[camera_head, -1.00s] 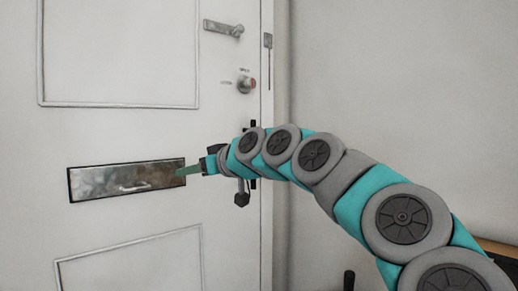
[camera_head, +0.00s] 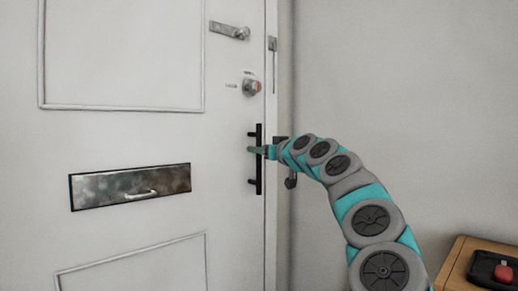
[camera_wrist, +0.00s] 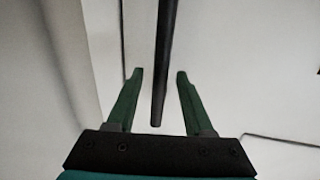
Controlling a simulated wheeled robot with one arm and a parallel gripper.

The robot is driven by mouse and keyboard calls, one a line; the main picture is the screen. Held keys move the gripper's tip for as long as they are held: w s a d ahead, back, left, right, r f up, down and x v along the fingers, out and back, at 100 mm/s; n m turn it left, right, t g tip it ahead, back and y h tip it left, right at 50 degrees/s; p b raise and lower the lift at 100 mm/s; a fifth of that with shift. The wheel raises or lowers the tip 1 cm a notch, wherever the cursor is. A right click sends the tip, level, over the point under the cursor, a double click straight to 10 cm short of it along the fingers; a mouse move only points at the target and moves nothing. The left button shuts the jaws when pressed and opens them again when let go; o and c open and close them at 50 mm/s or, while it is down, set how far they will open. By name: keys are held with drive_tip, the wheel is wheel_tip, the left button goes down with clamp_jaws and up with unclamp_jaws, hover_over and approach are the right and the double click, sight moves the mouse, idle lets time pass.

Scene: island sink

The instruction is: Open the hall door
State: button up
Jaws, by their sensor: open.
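The white hall door (camera_head: 130,135) fills the left of the head view and looks shut. A black vertical bar handle (camera_head: 259,175) stands near its right edge. My gripper (camera_head: 254,149) is at the upper half of this handle. In the wrist view my gripper (camera_wrist: 158,75) is open, with one green finger on each side of the black bar (camera_wrist: 165,60). The bar runs between the fingers, and its end shows close to the palm. No finger visibly touches it.
A lever latch (camera_head: 229,30) and a round lock knob (camera_head: 251,87) sit above the handle. A metal letter plate (camera_head: 100,188) is at left. A wooden table (camera_head: 455,270) with a dark tray (camera_head: 483,268) stands at lower right.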

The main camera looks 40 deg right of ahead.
drive_tip(key=shift+w+r, duration=0.1)
drive_tip(key=shift+w, duration=0.55)
clamp_jaws()
idle(1.1)
